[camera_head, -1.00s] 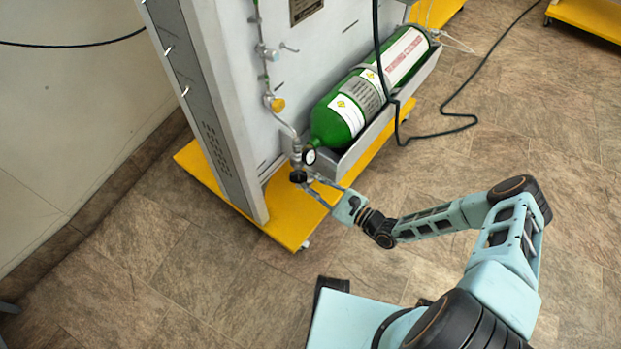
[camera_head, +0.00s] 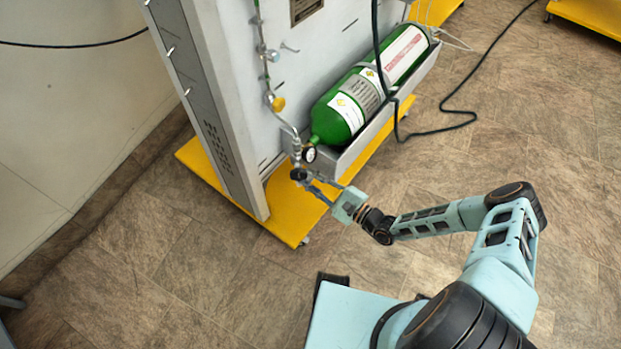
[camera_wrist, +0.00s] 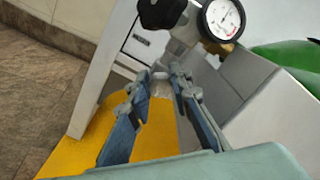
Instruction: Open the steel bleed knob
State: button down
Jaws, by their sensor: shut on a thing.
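The steel bleed knob (camera_wrist: 161,77) is a small light-grey piece below the valve body in the wrist view. My gripper (camera_wrist: 168,80) has its two fingers at the knob's sides and is shut on it. In the head view my gripper (camera_head: 309,182) reaches up-left to the valve at the lower end of the pipe. The knob is too small and covered to make out there. A black knob (camera_wrist: 162,12) sits just above the steel knob, and a round white pressure gauge (camera_wrist: 223,18) is to its right.
A green oxygen cylinder (camera_head: 339,112) lies in a grey cradle (camera_head: 363,149) right of the valve. The grey panel (camera_head: 232,110) stands on a yellow base (camera_head: 287,219). A dark hose (camera_head: 463,126) runs over the floor. The floor in front is clear.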

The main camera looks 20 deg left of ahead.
jog(key=shift+d, duration=0.1)
jog(key=c, duration=1.7)
grip_release()
jog(key=shift+c, duration=0.2)
jog(key=v, duration=1.2)
